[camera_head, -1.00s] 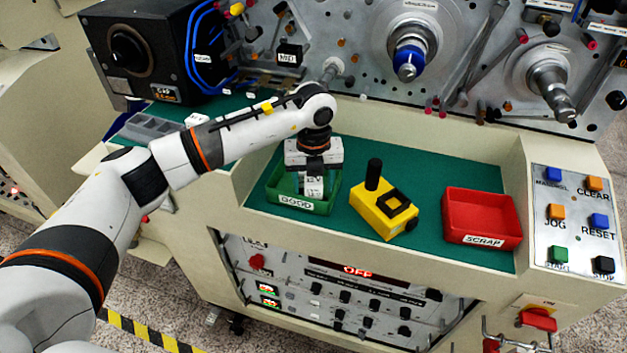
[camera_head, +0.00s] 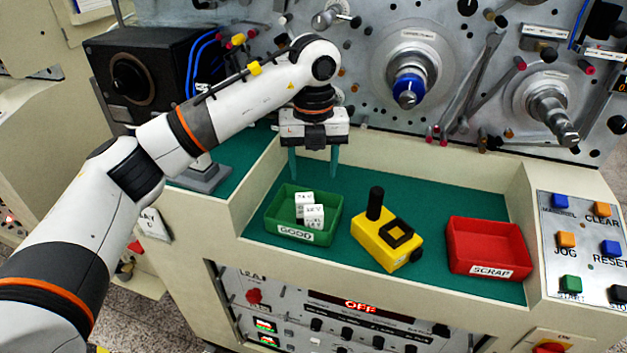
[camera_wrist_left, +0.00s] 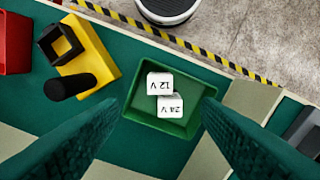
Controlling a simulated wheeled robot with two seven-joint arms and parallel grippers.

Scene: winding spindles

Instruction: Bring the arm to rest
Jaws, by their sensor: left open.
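My left gripper (camera_head: 314,166) is open and empty. It points down above the green mat, behind and above the green GOOD tray (camera_head: 323,238). Its two teal fingers stand wide apart in the left wrist view (camera_wrist_left: 160,140). Two white labelled blocks sit in the tray: the 24 V block (camera_wrist_left: 170,106) and the 12 V block (camera_wrist_left: 159,83), close together. In the head view one white block (camera_head: 313,212) is in front of the other (camera_head: 304,198). My right gripper is in neither view.
A yellow device (camera_head: 385,243) with a black post stands right of the tray. The red SCRAP tray (camera_head: 488,243) is further right, beside a button panel (camera_head: 582,245). A black box (camera_head: 150,75) stands at the left. Spindles (camera_head: 408,88) jut from the back panel.

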